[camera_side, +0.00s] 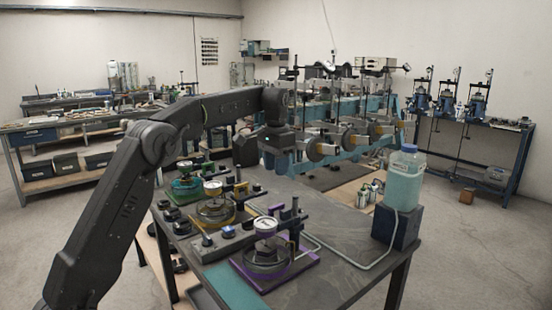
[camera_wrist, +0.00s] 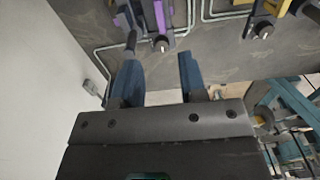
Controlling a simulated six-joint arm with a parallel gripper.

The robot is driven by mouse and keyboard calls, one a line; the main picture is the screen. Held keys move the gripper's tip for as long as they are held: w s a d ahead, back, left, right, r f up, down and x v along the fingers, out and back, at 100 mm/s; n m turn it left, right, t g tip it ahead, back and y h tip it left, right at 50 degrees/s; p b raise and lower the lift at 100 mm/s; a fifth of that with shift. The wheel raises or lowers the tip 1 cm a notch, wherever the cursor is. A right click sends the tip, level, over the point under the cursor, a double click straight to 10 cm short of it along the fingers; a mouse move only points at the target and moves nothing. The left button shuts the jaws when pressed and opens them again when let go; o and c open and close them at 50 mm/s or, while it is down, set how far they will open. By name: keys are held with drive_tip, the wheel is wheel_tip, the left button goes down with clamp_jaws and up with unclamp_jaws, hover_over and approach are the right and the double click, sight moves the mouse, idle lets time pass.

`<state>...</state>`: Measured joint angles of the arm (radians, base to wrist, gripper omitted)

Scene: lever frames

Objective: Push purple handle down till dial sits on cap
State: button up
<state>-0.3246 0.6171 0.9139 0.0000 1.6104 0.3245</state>
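The purple lever frame (camera_side: 286,277) stands at the near side of the dark table, with a round white-faced dial (camera_side: 265,225) above a glass-like round part. I cannot tell whether the dial touches the cap below it. In the wrist view, purple lever parts (camera_wrist: 159,14) show at the top, with a dark handle end (camera_wrist: 131,41) beside them. My gripper (camera_wrist: 157,63) is open, its two blue-grey fingers well apart. The left finger's tip overlaps the handle end in that view; contact cannot be told. Nothing is held between the fingers. In the side view my wrist is above and behind the frame.
A yellow lever frame (camera_side: 215,208) and a green one (camera_side: 186,185) stand farther back on the same table. A bottle of pale liquid (camera_side: 403,180) stands on a dark block (camera_side: 394,226) at right, with a pale tube running from it. The table's right front is mostly clear.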

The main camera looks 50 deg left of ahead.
drive_tip(key=shift+r, duration=1.1)
drive_tip(key=s+d+r+t, duration=0.35)
drive_tip(key=s+d, duration=0.75)
drive_tip(key=s, duration=0.4)
drive_tip(key=s+d+f+t, duration=0.1)
drive_tip(key=s+d+f, duration=0.2)
drive_tip(key=s+f, duration=0.2)
drive_tip(key=s+d+f+t, duration=0.1)
drive_tip(key=s+d+f, duration=0.2)
drive_tip(key=s, duration=0.8)
drive_tip(key=shift+f, duration=0.95)
